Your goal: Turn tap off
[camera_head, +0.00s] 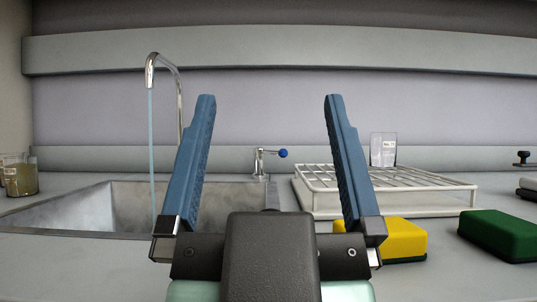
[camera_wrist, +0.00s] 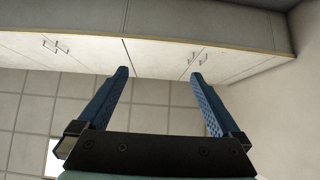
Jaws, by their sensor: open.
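The tap's curved metal spout (camera_head: 179,95) rises behind the sink in the head view, and a thin stream of water (camera_head: 152,150) runs from it. The tap handle (camera_head: 260,163) is a small metal post with a blue knob (camera_head: 283,153) pointing right, behind the sink's right end. My gripper (camera_head: 268,100) is open and empty in front of it. The handle shows between the two blue fingers, farther back and touching neither. In the wrist view my open gripper (camera_wrist: 160,72) faces cabinet fronts and floor tiles; the tap is not in that view.
The sink (camera_head: 85,207) lies at left. A white wire rack (camera_head: 410,190) holds a beaker (camera_head: 383,150). A yellow sponge (camera_head: 395,240) and a green sponge (camera_head: 500,235) lie at right. Beakers (camera_head: 20,178) stand far left. The wrist view shows a counter edge (camera_wrist: 180,40).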

